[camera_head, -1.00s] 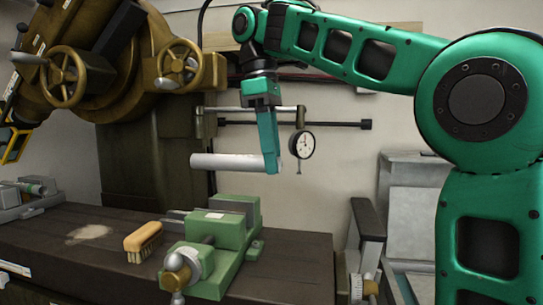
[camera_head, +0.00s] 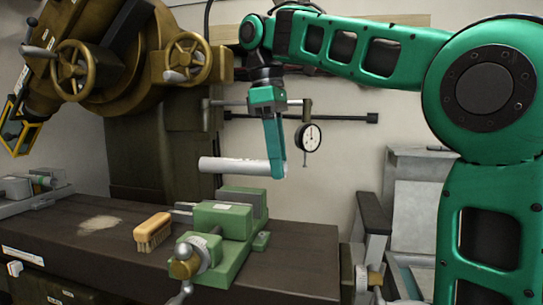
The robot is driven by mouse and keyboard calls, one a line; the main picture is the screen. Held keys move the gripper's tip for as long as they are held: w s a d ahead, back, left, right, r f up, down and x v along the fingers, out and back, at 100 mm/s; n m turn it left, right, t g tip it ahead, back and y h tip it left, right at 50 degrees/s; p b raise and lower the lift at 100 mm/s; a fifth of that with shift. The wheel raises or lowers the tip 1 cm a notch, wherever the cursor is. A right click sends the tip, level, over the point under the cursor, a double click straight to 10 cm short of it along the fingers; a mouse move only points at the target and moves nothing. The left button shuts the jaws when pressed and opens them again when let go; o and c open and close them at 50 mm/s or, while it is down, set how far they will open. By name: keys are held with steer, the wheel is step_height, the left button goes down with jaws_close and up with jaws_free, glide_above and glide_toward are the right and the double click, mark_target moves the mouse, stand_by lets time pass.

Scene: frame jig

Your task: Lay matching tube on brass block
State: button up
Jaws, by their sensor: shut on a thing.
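A pale grey-white tube (camera_head: 232,166) hangs level in the air above the bench, its right end at my gripper (camera_head: 277,164). My gripper points down and is shut on the tube near that right end. The tube is above and apart from the green vise (camera_head: 225,219). I cannot make out a brass block for certain; a brass-coloured part (camera_head: 186,265) sits at the front end of the vise.
A wooden brush (camera_head: 153,232) stands left of the vise on the dark bench (camera_head: 105,238). A dial gauge (camera_head: 311,137) hangs right of my gripper. A large brown machine with handwheels (camera_head: 185,61) stands behind at left. The bench's left part is mostly clear.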

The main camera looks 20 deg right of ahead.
steer(key=shift+f, duration=2.6)
steer(key=shift+f, duration=0.25)
steer(key=o, duration=1.1)
steer(key=shift+a, duration=0.1)
steer(key=shift+s+r, duration=0.1)
steer(key=shift+r, duration=4.4)
